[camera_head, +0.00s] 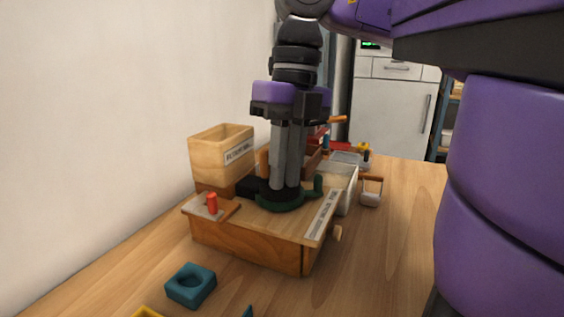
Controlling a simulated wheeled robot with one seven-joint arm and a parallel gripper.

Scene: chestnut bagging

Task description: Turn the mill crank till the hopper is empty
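The mill is a wooden box (245,243) on the table with a pale, open-topped wooden hopper (207,157) at its back left. The hopper's inner walls show, but its floor is hidden, so I cannot tell what is inside. A dark green round part with a black middle (283,203) lies on the box top, with a green upright peg (318,185) at its right. My gripper (284,186) points straight down, its grey fingertips at the black middle. The fingers look close together; what lies between them is hidden. An orange upright piece (263,161) stands just behind them.
A red knob (212,203) stands on a plate at the box's left corner. A teal block with a hole (190,285) lies in front. A clear container (345,188) and a small wire-handled basket (371,193) stand right. The table's right side is clear; a wall runs along the left.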

